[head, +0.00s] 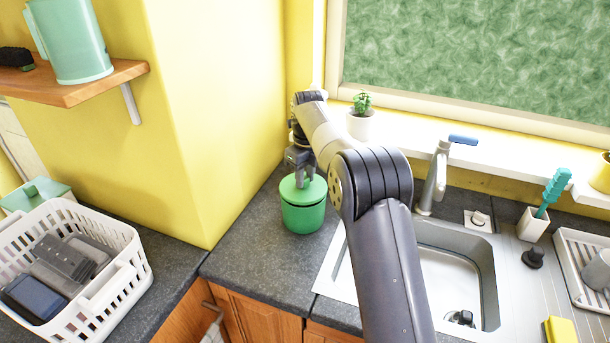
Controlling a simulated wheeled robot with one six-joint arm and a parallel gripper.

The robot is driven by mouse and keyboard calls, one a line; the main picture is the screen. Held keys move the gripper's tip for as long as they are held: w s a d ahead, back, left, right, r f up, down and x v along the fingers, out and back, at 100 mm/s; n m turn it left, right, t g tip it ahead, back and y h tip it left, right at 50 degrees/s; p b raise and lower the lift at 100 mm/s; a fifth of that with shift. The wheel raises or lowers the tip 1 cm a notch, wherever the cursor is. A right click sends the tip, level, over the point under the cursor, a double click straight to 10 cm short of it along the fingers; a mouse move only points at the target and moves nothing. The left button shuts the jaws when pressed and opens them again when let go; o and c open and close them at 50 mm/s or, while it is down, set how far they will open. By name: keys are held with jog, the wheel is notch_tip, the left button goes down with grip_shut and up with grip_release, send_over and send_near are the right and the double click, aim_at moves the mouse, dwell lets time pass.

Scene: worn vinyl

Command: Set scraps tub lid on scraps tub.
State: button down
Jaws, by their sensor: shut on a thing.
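The scraps tub (303,217) is a green round tub standing on the dark counter, left of the sink. The scraps tub lid (291,191) is a lighter green disc at the top of the tub. My gripper (304,182) points down from above and is shut on the middle of the lid; the part it grips is mostly hidden by the fingers. The lid looks level and lined up over the tub. I cannot tell whether it rests fully on the rim or sits slightly above it.
The sink (455,275) with its tap (437,178) lies right of the tub. A yellow wall corner (205,200) stands close on the left. A white basket (105,285) with dark items is at far left. A potted plant (361,122) stands on the windowsill behind.

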jog(key=shift+f, duration=0.65)
dwell(0.5)
grip_release()
dwell(0.9)
jog(key=shift+r, duration=0.1)
dwell(0.4)
jog(key=shift+s+d+r+p, duration=0.1)
jog(key=shift+r+p, duration=2.15)
jog(key=shift+r, duration=0.05)
jog(key=shift+r+p, duration=0.5)
jog(key=shift+r, duration=0.6)
